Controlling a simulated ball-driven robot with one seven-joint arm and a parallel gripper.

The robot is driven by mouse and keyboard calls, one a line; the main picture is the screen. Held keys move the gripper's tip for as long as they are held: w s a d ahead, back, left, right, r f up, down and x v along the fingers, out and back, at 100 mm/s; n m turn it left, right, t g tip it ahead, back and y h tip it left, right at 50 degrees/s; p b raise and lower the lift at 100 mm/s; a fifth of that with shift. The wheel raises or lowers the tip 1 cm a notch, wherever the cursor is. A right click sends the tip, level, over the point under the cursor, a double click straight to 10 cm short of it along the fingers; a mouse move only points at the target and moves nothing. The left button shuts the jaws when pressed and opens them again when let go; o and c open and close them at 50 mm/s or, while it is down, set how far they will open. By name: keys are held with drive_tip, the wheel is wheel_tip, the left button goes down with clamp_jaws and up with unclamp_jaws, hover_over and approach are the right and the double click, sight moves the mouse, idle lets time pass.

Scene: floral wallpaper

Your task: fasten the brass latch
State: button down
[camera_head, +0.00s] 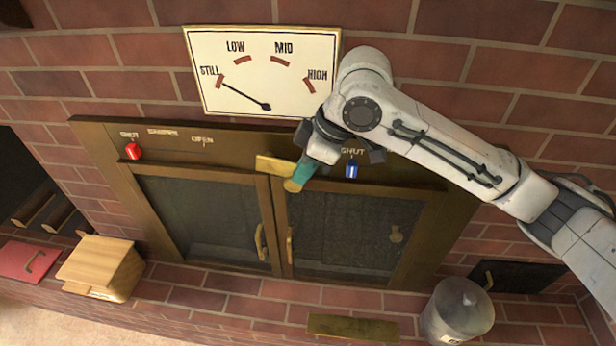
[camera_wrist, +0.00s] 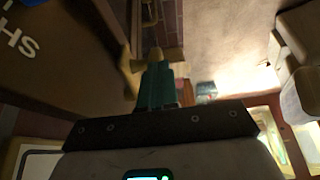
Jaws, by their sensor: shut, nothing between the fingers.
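The brass latch (camera_head: 273,165) is a short flat bar at the top of the stove's frame, above where the two dark doors meet. It lies nearly level, tilting slightly down to the right. My gripper (camera_head: 293,185), with teal fingers and tan tips, is shut and empty at the bar's right end. It hides that end, and I cannot tell whether it touches. In the wrist view a brass piece (camera_wrist: 130,73), seemingly the latch, stands just left of my fingertips (camera_wrist: 156,57). The left door (camera_head: 205,215) and right door (camera_head: 350,235) look closed.
A red knob (camera_head: 133,151) and a blue knob (camera_head: 351,169) sit on the frame. A dial gauge (camera_head: 262,72) hangs above, its needle at STILL. A wooden box (camera_head: 101,266), a brass plate (camera_head: 352,328) and a metal bucket (camera_head: 457,311) are below. Brass handles (camera_head: 260,243) project from the doors.

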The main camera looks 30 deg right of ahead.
wheel_tip(320, 180, down, 6)
drive_tip(key=t+y+b, duration=0.2)
drive_tip(key=y+b, duration=0.1)
drive_tip(key=b, duration=0.1)
drive_tip(key=shift+f, duration=0.15)
idle(0.7)
